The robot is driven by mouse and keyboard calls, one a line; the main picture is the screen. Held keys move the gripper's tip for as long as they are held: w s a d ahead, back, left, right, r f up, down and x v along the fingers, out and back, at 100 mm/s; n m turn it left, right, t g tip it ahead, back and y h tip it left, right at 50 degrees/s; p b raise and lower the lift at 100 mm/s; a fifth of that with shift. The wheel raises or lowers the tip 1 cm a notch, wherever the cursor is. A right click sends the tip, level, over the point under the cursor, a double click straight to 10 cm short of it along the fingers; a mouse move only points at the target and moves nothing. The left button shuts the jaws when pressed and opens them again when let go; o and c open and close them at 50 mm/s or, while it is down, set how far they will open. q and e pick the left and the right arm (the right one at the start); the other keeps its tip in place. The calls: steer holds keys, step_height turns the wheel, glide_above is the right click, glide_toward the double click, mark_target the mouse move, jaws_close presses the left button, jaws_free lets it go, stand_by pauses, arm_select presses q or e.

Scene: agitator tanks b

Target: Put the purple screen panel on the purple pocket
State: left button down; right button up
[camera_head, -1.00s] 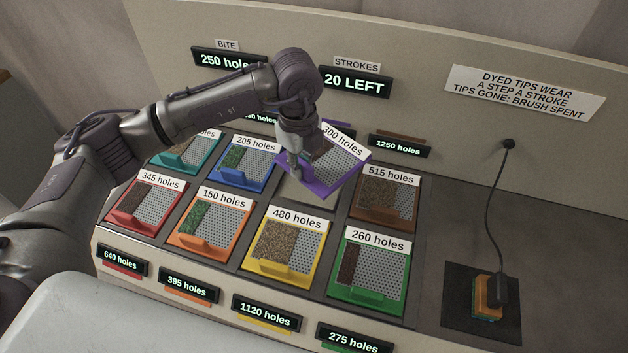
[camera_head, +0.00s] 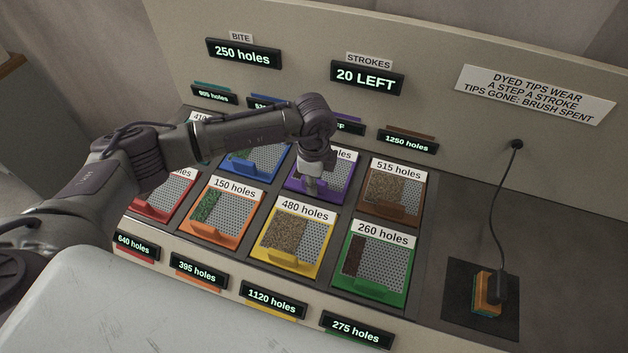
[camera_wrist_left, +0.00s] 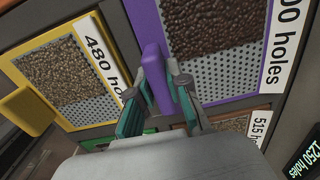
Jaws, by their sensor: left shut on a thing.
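The purple screen panel (camera_head: 328,186) lies in the back row of the tray bank, between the blue and brown panels, in the purple pocket's place. It looks flat and level with the panels around it. The pocket itself is hidden under it. My left gripper (camera_head: 311,188) is above its front edge, shut on the purple tab. In the left wrist view the purple panel (camera_wrist_left: 258,75) shows brown grains on part of its mesh, and the fingers (camera_wrist_left: 160,90) pinch its upright tab. My right gripper is not in view.
The yellow panel (camera_head: 292,243) is in front, the brown panel (camera_head: 391,190) to the right and the blue panel (camera_head: 251,163) to the left. A corded brush (camera_head: 487,292) rests on a dark pad at right.

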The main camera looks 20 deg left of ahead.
arm_select(q)
steer(key=shift+f, duration=0.25)
steer(key=c, duration=1.1)
jaws_free()
steer(key=shift+c, duration=0.2)
step_height(320, 180, up, 12)
steer(key=b, duration=0.2)
steer(key=shift+s, duration=0.1)
